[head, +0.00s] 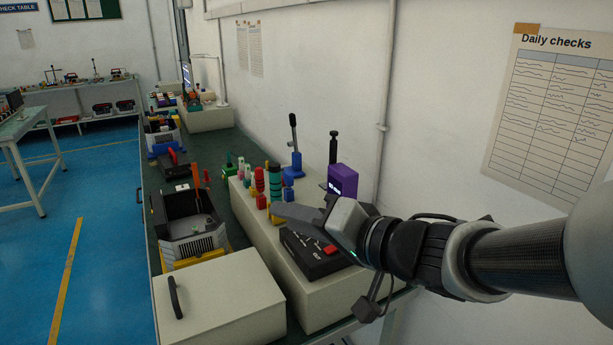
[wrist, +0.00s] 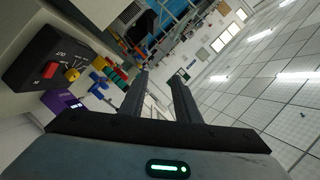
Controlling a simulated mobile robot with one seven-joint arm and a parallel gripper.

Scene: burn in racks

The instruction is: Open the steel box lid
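The steel box (head: 222,302) is a pale cream box at the front of the bench in the head view. A dark curved handle (head: 175,298) is on its left side. Its top looks flat and shut. My gripper (head: 283,211) reaches in from the right, above the raised shelf, up and to the right of the box and apart from it. In the wrist view my gripper (wrist: 160,77) has its two dark fingers spread with nothing between them. I cannot make out the steel box in the wrist view.
A black control box with a red button (head: 330,249) sits on the raised shelf below my gripper; it also shows in the wrist view (wrist: 45,60). Coloured stacked pieces (head: 275,185) and a purple block (head: 342,180) stand behind. An open black-and-grey unit (head: 190,225) is behind the steel box.

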